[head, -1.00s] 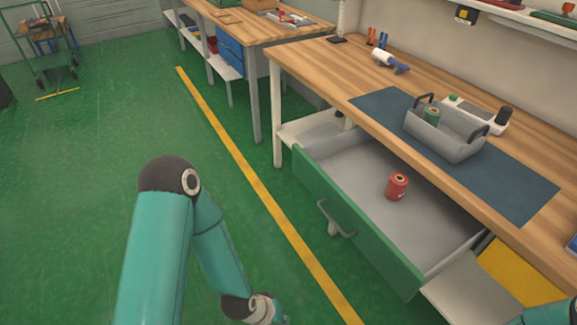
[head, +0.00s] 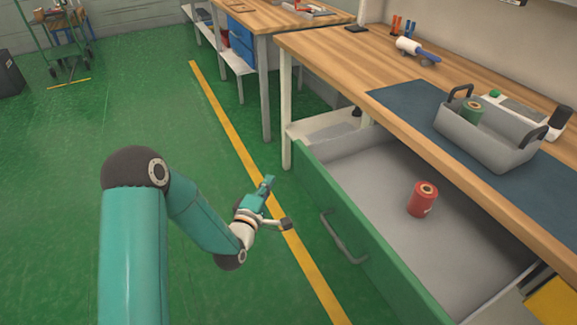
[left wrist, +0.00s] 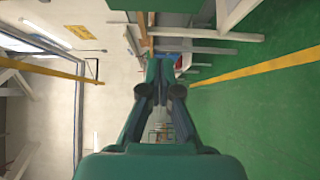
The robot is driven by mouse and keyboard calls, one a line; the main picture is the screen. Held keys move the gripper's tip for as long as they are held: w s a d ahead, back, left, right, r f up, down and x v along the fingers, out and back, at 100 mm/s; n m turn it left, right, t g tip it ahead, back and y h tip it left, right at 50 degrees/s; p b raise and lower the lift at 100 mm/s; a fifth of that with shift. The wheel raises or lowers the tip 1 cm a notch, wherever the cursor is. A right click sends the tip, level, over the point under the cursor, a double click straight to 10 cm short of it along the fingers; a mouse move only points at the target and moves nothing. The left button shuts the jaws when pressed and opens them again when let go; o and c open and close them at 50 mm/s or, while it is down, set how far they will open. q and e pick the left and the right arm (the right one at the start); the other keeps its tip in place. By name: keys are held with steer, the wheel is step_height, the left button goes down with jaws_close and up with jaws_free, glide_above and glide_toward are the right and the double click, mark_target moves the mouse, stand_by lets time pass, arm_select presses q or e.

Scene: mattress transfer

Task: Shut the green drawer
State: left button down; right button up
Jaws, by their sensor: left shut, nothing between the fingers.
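The green drawer (head: 385,268) is pulled out from under the wooden workbench (head: 335,60), its grey inside showing. A red spool (head: 422,200) stands in it. The drawer's grey bar handle (head: 343,240) is on its front face. My left gripper (head: 267,184) is shut and empty, in front of the drawer and to the left of the handle, clear of both. In the left wrist view its fingers (left wrist: 160,72) come together with nothing held. The near right end of the drawer is cut off by the picture edge. My right gripper is out of view.
A second bench (head: 262,22) with blue drawers is behind. The green floor left of the yellow line (head: 235,135) is clear up to a cart (head: 62,45).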

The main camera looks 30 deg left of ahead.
arm_select(q)
steer(key=w+d, duration=0.2)
steer(key=w, duration=0.6)
steer(key=shift+p, duration=0.4)
steer(key=shift+w+f, duration=0.1)
steer(key=shift+w, duration=0.05)
